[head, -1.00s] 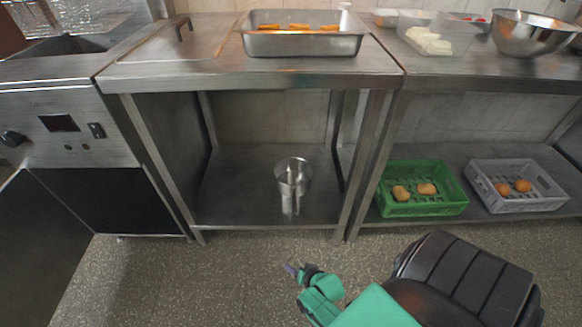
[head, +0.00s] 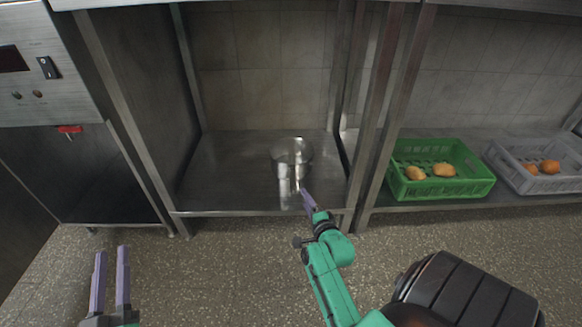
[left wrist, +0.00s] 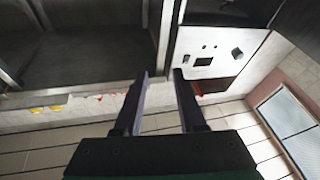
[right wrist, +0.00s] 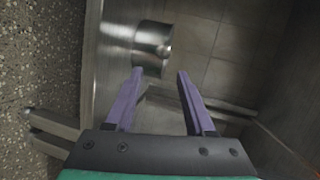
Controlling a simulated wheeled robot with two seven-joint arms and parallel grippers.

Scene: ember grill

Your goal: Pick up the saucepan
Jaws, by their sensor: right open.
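The saucepan (head: 292,150) is a shiny metal pan standing on the lower steel shelf, its handle side toward me. It also shows in the right wrist view (right wrist: 153,42), just beyond my fingertips. My right gripper (head: 307,194) is at the front of the shelf, close to the near side of the pan. Its purple fingers are apart with nothing between them in the right wrist view (right wrist: 160,73). I cannot tell the exact gap to the handle. My left gripper (head: 110,255) is open and empty, low at the left over the floor, away from the pan.
The shelf (head: 225,185) is bare around the pan, with steel legs at both front corners and a worktop above. A green crate (head: 445,188) and a grey crate (head: 548,182) with food stand on the shelf to the right. An appliance (head: 70,75) stands at the left.

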